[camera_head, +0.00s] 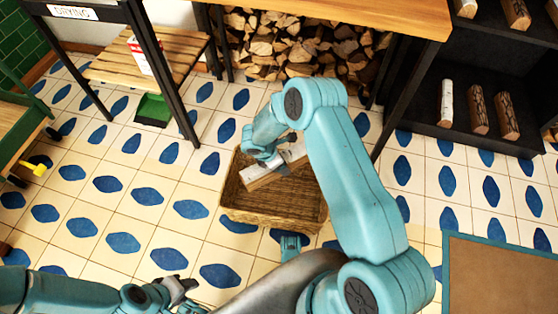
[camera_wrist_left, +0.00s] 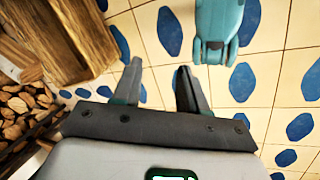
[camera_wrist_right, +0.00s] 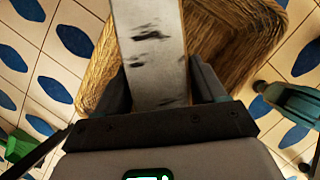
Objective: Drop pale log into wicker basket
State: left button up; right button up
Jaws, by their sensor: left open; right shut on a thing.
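The pale log (camera_head: 262,177), with white bark and dark marks, is held in my right gripper (camera_head: 277,164) over the wicker basket (camera_head: 243,207). The basket is brown, woven and stands on the floor. In the right wrist view the log (camera_wrist_right: 152,45) lies between the fingers of my right gripper (camera_wrist_right: 160,85), with the basket (camera_wrist_right: 240,35) below it. How high it is above the rim is hard to tell. My left gripper (camera_head: 180,290) is open and empty at the lower left, apart from the basket; its spread fingers (camera_wrist_left: 160,70) show over floor tiles in the left wrist view.
A firewood stack (camera_head: 300,45) lies under the wooden counter (camera_head: 350,15). A slatted rack (camera_head: 150,60) and a green dustpan (camera_head: 153,110) stand at left. A dark shelf (camera_head: 440,115) at right holds several logs (camera_head: 478,110). The tiled floor left of the basket is clear.

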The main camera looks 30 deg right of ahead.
notch_tip(320, 180, down, 4)
jog(key=shift+f+b, duration=0.1)
jog(key=shift+b, duration=1)
pick_arm(q)
jog(key=f, duration=0.1)
jog(key=w+f, duration=0.1)
jog(key=f, duration=0.1)
jog(key=shift+w+a+t, duration=0.2)
jog(key=shift+a+t, duration=0.05)
jog(key=shift+t, duration=0.05)
pick_arm(e)
jog(key=shift+w+f, duration=0.1)
jog(key=shift+f, duration=0.45)
